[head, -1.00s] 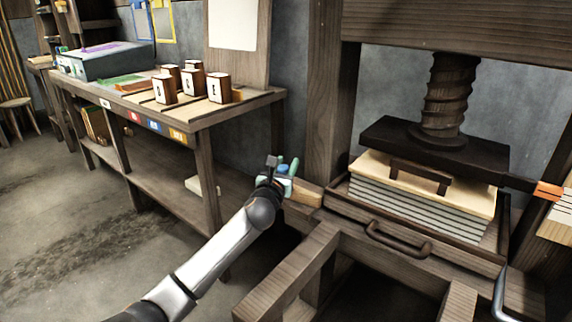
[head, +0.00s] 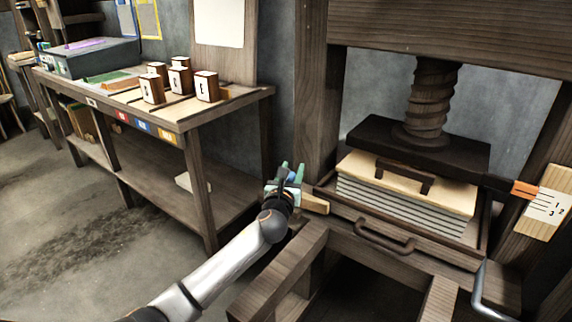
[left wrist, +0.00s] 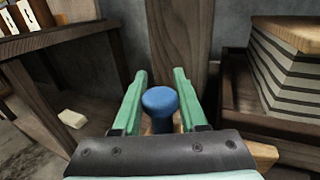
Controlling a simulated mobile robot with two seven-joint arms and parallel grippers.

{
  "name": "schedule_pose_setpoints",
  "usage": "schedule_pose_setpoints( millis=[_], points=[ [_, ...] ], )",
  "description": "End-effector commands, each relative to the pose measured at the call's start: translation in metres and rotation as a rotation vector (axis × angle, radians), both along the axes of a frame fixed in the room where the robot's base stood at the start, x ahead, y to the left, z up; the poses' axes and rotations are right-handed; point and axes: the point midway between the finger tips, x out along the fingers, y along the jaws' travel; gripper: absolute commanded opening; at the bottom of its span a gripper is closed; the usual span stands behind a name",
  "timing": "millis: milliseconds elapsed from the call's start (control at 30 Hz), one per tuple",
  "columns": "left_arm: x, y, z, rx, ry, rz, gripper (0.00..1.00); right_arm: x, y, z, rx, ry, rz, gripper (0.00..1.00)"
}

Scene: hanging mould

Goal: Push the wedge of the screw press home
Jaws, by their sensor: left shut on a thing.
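The screw press has a wooden screw (head: 428,105) and a dark pressing plate (head: 420,146) on a pale board over a stack of layered sheets (head: 402,204). A pale wooden wedge (head: 315,204) lies at the left foot of the press, its tip pointing right toward the tray. It also shows in the left wrist view (left wrist: 264,154). My left gripper (head: 287,174), with green fingers, is at the wedge's left end. In the left wrist view it is shut on a blue knob (left wrist: 159,101), with pale wood just below. The knob's lower part is hidden. My right gripper is out of view.
The left post (head: 312,90) of the press rises right behind my left gripper. A front rail (head: 278,275) and a tray handle (head: 384,237) lie close by. A bench (head: 225,105) with lettered blocks stands left. A pale gauge with an orange pointer (head: 526,189) is at right.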

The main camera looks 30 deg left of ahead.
Motion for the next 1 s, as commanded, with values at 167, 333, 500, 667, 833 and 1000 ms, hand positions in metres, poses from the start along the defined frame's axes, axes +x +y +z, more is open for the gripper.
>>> schedule_pose_setpoints(
  millis=[167, 333, 500, 667, 833, 1000],
  points=[
    [0.0, -0.008, -0.002, -0.004, -0.001, -0.017, 0.0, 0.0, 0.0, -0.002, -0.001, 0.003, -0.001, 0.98],
    [0.0, -0.007, -0.001, -0.003, -0.001, -0.016, 0.61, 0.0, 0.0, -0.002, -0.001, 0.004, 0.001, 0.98],
    [0.0, -0.005, -0.001, -0.002, -0.001, -0.012, 0.71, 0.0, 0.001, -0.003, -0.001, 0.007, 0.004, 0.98],
    [0.0, -0.004, -0.001, -0.002, -0.001, -0.01, 0.71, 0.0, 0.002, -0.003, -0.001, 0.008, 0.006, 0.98],
    [-0.009, -0.007, 0.0, 0.0, 0.001, -0.011, 0.71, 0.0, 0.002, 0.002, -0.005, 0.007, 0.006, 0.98],
    [-0.037, -0.016, 0.001, 0.0, 0.002, -0.012, 0.71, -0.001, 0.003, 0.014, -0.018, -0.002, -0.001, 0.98]
  ],
)
